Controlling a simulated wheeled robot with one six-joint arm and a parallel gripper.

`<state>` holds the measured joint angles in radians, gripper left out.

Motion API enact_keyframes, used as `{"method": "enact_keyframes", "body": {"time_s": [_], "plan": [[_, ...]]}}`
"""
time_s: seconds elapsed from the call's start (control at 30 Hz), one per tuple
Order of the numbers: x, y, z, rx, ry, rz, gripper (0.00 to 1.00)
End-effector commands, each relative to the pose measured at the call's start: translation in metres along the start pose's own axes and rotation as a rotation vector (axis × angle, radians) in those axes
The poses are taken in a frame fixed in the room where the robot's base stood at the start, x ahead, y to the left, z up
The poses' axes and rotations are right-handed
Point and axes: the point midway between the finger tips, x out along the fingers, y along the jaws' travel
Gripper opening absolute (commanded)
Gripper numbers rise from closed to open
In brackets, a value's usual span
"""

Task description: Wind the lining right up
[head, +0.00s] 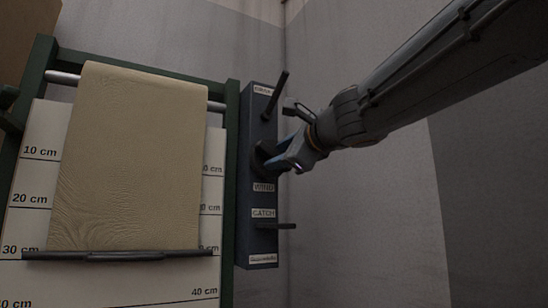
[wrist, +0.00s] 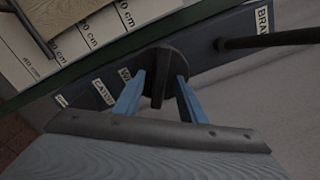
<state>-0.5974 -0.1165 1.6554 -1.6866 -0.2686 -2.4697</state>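The tan lining (head: 130,160) hangs from a metal rail in front of a white scale board. Its dark bottom bar (head: 120,256) is close to the 30 cm line on the left. The dark round WIND knob (head: 264,158) is on a grey control panel right of the frame. My gripper (head: 288,162) is at this knob. In the wrist view my gripper's blue fingers (wrist: 160,76) stand apart on both sides of the knob's raised grip bar (wrist: 158,88), with gaps visible. The knob's near side is partly hidden by my gripper in the head view.
Above the knob, a dark lever (head: 275,96) on the panel slants up by the BRAKE label. Below it, the CATCH lever (head: 274,226) sticks out to the right. A green frame (head: 231,180) borders the board. Plain wall lies right of the panel.

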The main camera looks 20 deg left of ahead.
Motion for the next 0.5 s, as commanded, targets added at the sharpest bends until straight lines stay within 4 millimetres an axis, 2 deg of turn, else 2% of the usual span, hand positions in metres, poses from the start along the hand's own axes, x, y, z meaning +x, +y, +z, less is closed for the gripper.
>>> {"method": "enact_keyframes", "body": {"time_s": [0.5], "plan": [[0.0074,0.0001,0.0001,0.0,0.0,0.0,0.38]]}}
